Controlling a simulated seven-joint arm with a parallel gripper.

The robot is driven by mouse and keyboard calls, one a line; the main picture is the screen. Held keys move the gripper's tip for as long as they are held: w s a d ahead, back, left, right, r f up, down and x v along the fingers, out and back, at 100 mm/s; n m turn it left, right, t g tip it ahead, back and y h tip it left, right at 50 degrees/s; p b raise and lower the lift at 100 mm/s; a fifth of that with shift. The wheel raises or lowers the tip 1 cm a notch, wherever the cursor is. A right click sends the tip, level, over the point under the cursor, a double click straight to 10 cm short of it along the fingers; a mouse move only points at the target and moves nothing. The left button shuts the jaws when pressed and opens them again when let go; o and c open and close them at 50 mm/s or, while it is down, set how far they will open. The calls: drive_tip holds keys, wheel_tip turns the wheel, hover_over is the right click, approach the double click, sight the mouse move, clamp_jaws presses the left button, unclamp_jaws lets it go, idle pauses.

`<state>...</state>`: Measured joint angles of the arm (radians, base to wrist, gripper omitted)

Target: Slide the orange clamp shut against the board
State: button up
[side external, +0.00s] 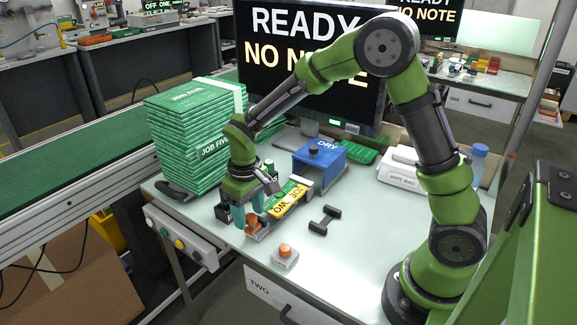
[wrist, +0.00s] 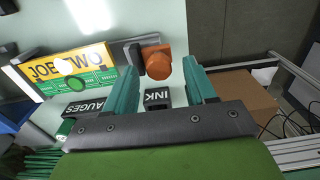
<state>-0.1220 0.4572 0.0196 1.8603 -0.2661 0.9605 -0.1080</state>
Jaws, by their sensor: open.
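The orange clamp (side external: 251,221) sits at the near left end of a grey fixture on the table. In the wrist view the orange clamp (wrist: 158,64) is round-ended and lies beyond and between my fingertips. The board (side external: 289,201), yellow and green and marked JOB TWO, lies in the fixture; it also shows in the wrist view (wrist: 72,72). Grey metal stands between clamp and board there; I cannot tell whether they touch. My gripper (side external: 248,208) is open, pointing down over the clamp, with teal fingers (wrist: 162,56) apart. Nothing is seen held.
A blue box marked DRY (side external: 320,165) stands behind the board. A black bar-shaped tool (side external: 325,220) and an orange button on a white base (side external: 285,256) lie nearby. Black INK (wrist: 158,97) and GAUGES (wrist: 88,106) blocks sit close to the fingers. Green packages (side external: 195,135) are stacked left.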

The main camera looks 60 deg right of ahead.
clamp_jaws()
idle(0.3)
drive_tip(key=shift+d, duration=1.9)
drive_tip(key=shift+c, duration=0.7)
unclamp_jaws()
drive_tip(key=shift+o, duration=0.7)
drive_tip(key=shift+a, duration=0.1)
wheel_tip(320, 180, up, 17)
drive_tip(key=shift+f, duration=0.1)
